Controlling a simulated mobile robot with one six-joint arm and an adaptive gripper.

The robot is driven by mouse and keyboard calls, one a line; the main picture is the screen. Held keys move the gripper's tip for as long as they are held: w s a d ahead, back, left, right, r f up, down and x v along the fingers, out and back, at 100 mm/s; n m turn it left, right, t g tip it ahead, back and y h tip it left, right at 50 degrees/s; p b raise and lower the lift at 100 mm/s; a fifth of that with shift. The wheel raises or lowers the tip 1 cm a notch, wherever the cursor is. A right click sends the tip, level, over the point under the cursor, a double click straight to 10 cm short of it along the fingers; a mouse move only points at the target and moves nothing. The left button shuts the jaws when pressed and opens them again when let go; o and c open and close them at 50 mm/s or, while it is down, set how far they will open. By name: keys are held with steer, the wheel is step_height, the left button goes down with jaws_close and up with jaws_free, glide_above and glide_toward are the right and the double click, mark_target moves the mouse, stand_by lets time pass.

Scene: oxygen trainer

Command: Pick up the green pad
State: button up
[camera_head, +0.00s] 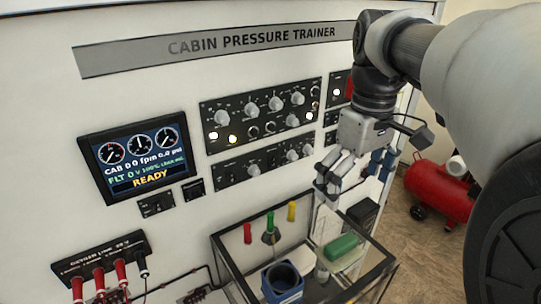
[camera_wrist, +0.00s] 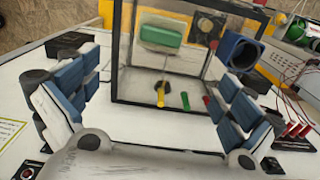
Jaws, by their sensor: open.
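The green pad (camera_head: 341,247) lies on a pale surface inside a black-framed clear box, on the box's right side in the head view. In the wrist view the green pad (camera_wrist: 160,36) shows at the upper middle, beyond the fingers. My gripper (camera_head: 354,172) is above and behind the box in the head view, near the white panel, apart from the pad. In the wrist view my gripper (camera_wrist: 155,100) has its blue-padded fingers spread wide, with nothing between them.
The black-framed box (camera_head: 227,272) has rims around the pad. A blue cylinder holder (camera_head: 283,283) stands left of the pad. Red, green and yellow tags (camera_head: 270,222) hang on the panel. The trainer panel (camera_head: 230,60) carries knobs and a screen. A red compressor (camera_head: 440,190) stands right.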

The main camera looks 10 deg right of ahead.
mark_target(342, 244)
steer(key=f, duration=0.8)
steer(key=f+b, duration=0.1)
steer(key=f, duration=0.3)
steer(key=shift+s, duration=0.35)
step_height(342, 244, down, 5)
steer(key=shift+r, duration=0.15)
steer(key=shift+c, duration=0.5)
steer(key=c, duration=0.7)
steer(key=shift+s, duration=0.1)
steer(key=c, duration=0.4)
